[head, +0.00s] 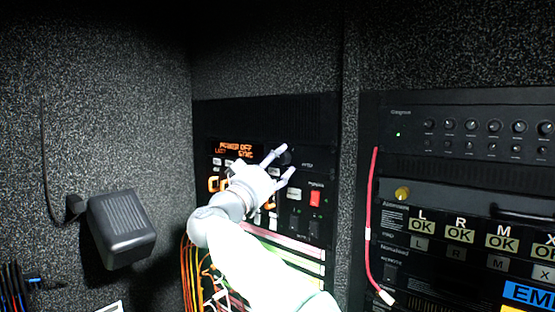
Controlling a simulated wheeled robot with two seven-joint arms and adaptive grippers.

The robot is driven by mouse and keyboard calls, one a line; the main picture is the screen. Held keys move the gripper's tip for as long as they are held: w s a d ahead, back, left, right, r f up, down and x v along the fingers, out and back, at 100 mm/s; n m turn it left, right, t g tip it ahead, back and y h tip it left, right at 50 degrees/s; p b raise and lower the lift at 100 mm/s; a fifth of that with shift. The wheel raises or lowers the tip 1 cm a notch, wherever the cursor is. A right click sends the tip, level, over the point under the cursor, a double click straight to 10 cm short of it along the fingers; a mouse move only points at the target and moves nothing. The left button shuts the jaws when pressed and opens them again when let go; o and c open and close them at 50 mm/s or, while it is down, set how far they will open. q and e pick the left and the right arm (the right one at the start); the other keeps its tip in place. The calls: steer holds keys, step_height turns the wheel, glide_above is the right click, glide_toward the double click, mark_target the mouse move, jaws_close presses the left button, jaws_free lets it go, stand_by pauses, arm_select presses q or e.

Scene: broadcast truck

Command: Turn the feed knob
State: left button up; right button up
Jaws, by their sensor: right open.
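My right gripper (285,160) is open in front of the left rack panel, its two pale fingers pointing up and right. A dark round shape, which looks like a knob (285,157), shows between or just behind the fingertips. I cannot tell whether the fingers touch it, and no label naming it as the feed knob is readable. The gripper and arm hide part of the panel. My left gripper is not in view.
A red switch (315,198) sits right of the gripper. A black box (121,228) is on the left wall. Coloured cables (191,270) hang below.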

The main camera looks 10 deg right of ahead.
steer(key=shift+w, duration=0.1)
steer(key=c, duration=0.8)
steer(key=shift+c, duration=1.4)
steer(key=shift+d, duration=0.1)
